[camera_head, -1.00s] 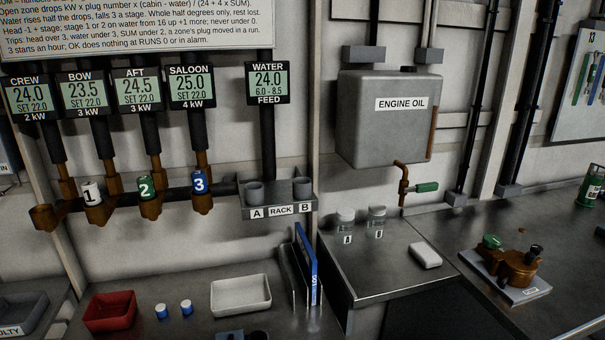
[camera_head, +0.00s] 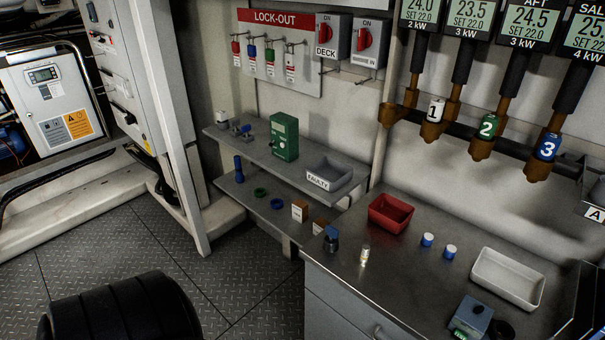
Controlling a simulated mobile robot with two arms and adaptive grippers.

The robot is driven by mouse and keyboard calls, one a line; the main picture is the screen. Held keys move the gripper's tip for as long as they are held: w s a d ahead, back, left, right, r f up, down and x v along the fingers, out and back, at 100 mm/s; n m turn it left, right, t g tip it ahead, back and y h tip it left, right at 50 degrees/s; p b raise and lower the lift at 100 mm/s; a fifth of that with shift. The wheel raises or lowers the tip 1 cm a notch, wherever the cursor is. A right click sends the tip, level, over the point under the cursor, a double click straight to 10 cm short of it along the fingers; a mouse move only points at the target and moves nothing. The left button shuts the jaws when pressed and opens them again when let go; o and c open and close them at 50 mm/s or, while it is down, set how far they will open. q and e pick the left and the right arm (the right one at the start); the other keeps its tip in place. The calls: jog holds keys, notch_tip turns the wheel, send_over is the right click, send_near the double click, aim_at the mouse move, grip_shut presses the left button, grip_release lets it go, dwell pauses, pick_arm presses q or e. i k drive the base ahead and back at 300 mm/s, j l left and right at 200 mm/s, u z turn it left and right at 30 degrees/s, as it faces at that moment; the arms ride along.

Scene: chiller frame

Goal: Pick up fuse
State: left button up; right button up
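A small upright cylinder with a pale, yellowish body and light ends (camera_head: 364,254), which looks like the fuse, stands on the grey metal bench (camera_head: 400,300) near its front left edge. A dark knob-like piece with a blue top (camera_head: 331,240) stands just left of it, apart from it. The red tray (camera_head: 390,213) is behind it to the right. Neither of my grippers shows in the view.
Two blue-and-white caps (camera_head: 439,246) and a white tray (camera_head: 507,278) lie to the right, with a blue-grey box (camera_head: 471,317) in front. A grey shelf (camera_head: 262,160) at left holds a green box (camera_head: 284,137) and a bin marked FAULTY (camera_head: 329,175). Open floor lies left.

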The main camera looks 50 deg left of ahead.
aim_at(364, 255)
jog(key=u, duration=1)
